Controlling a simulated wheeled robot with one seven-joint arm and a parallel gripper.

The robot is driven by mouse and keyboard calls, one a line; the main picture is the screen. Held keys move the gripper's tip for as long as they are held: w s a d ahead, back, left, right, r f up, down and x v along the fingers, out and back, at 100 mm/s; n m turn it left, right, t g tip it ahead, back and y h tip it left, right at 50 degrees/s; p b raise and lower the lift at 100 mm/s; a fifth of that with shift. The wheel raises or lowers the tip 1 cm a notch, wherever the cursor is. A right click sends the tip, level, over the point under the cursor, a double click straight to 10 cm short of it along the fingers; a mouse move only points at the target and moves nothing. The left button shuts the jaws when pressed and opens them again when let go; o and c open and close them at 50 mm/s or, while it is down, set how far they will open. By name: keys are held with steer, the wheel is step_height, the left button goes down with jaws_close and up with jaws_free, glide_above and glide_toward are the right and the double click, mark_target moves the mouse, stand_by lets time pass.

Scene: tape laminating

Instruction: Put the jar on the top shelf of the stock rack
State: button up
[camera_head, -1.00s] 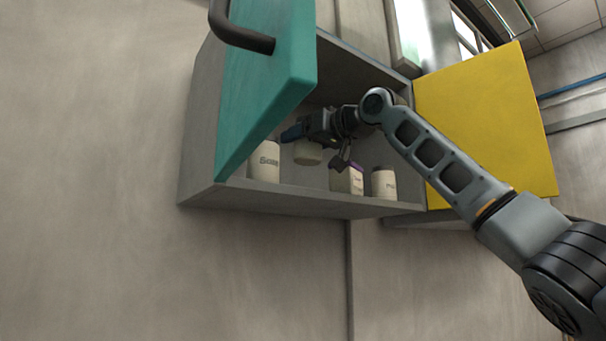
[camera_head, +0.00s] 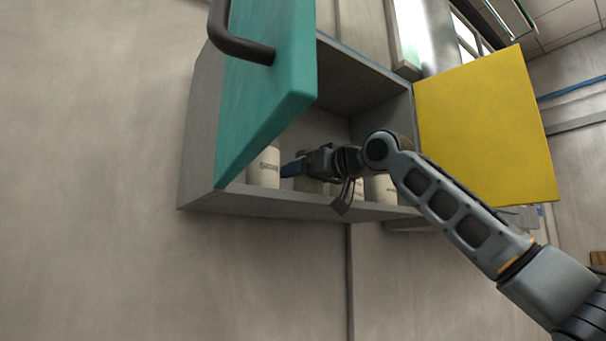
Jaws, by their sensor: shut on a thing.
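My gripper (camera_head: 293,168) is inside an open wall cabinet, low over its floor. It is shut on a jar (camera_head: 311,186), and only the lower part of this jar shows, in shade under the gripper. I cannot tell whether the jar touches the cabinet floor. A cream jar (camera_head: 263,170) with dark lettering stands just left of the gripper. No stock rack can be made out in this view.
The grey cabinet (camera_head: 200,150) has a teal door (camera_head: 262,85) open on the left and a yellow door (camera_head: 485,125) open on the right. A pale container (camera_head: 357,188) and another jar (camera_head: 385,189) stand to the right, partly hidden by my arm.

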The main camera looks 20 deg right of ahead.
steer(key=o, duration=1.2)
steer(key=shift+f+b, duration=0.2)
steer(key=shift+b, duration=0.2)
